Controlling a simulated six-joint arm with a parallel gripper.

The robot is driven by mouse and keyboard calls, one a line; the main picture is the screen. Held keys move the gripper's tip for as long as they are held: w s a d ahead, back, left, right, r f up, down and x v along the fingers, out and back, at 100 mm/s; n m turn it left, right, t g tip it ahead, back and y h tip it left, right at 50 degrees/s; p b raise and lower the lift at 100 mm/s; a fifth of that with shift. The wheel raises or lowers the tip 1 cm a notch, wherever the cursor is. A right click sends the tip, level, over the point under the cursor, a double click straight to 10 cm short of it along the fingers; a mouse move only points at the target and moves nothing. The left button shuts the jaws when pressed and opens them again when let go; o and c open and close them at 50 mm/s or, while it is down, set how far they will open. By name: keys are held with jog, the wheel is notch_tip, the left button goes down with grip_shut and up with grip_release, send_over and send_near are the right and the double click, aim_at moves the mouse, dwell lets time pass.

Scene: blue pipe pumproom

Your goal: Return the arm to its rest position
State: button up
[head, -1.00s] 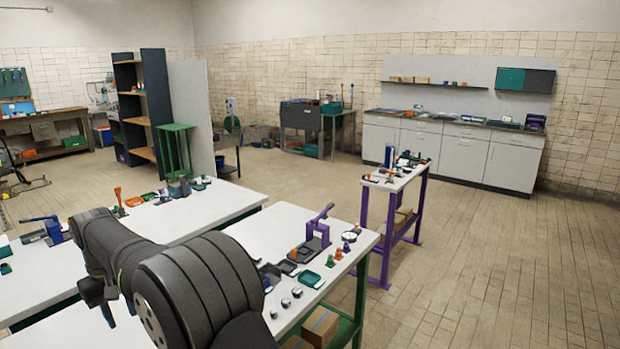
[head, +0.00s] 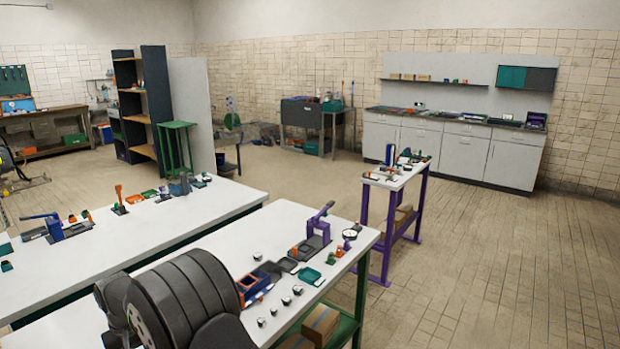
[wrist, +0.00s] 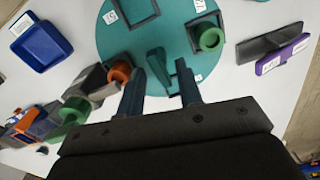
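My arm (head: 185,305) is folded low at the lower left of the head view, over the near white table (head: 290,225). In the head view the gripper's fingers are hidden behind or below my arm.
In the wrist view, a blue tray (wrist: 40,45), a green ring (wrist: 209,38), an orange ring (wrist: 120,71) and a purple-handled piece (wrist: 283,55) surround the fingers. In the head view a purple press (head: 314,235) stands on the near table. Floor (head: 480,260) at right is clear.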

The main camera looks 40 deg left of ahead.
jog(key=m, duration=0.7)
dwell(0.4)
jog(key=o, duration=1.3)
jog(key=shift+o, duration=0.9)
jog(key=shift+r, duration=0.15)
jog(key=w+r+m, duration=0.6)
jog(key=r+m, duration=0.3)
jog(key=r, duration=0.5)
jog(key=f, duration=1)
jog(key=shift+w, duration=0.25)
